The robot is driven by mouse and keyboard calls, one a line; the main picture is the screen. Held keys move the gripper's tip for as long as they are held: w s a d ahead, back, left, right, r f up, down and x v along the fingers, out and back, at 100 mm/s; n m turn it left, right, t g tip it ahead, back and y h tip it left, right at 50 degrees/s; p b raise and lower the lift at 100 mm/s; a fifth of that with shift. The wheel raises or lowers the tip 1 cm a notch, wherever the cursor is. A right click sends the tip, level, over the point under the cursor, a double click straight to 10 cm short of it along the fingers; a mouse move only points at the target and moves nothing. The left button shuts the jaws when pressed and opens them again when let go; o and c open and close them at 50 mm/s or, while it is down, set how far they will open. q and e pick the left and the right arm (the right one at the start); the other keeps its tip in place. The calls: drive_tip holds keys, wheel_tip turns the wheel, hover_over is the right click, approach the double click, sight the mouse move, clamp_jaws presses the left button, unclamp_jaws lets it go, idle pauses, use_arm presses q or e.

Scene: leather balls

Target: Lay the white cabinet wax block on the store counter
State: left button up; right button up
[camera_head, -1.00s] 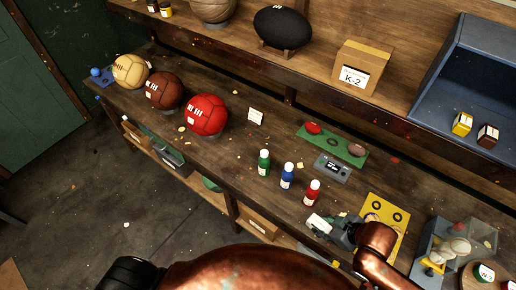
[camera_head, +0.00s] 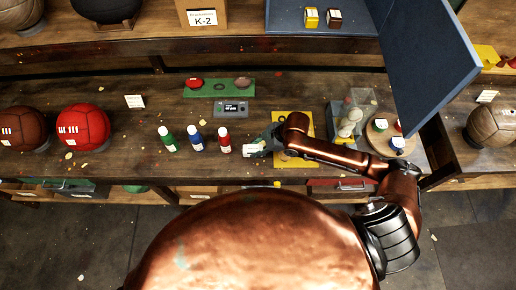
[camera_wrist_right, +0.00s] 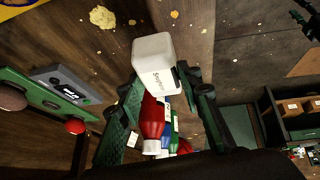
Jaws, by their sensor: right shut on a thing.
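The white cabinet wax block (camera_head: 254,150) is held in my right gripper (camera_head: 265,144), just right of the red-labelled bottle and over the front part of the long wooden counter (camera_head: 120,168). In the right wrist view the block (camera_wrist_right: 154,52) is a white rounded box with small dark lettering, pinched between the two green-padded fingers (camera_wrist_right: 160,88). I cannot tell whether it touches the wood. My left gripper is not in view.
Green (camera_head: 168,139), blue (camera_head: 196,138) and red (camera_head: 224,143) bottles stand left of the gripper. A yellow board (camera_head: 305,127) lies right of it, then a clear case (camera_head: 340,112) and a round wooden tray (camera_head: 376,144). Red (camera_head: 84,126) and brown balls sit at left.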

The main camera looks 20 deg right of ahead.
sight(258, 149)
drive_tip(key=shift+w+d+f, duration=0.3)
drive_tip(key=shift+w+f, duration=0.1)
drive_tip(key=shift+f, duration=0.15)
drive_tip(key=shift+w+d+f, duration=0.25)
drive_tip(key=shift+w+f, duration=0.15)
drive_tip(key=shift+f, duration=0.15)
drive_tip(key=shift+w+d+f+p, duration=0.15)
drive_tip(key=shift+f+p, duration=0.25)
drive_tip(key=shift+f, duration=1.45)
drive_tip(key=o, duration=1.3)
drive_tip(key=shift+c, duration=0.2)
drive_tip(key=v, duration=1.2)
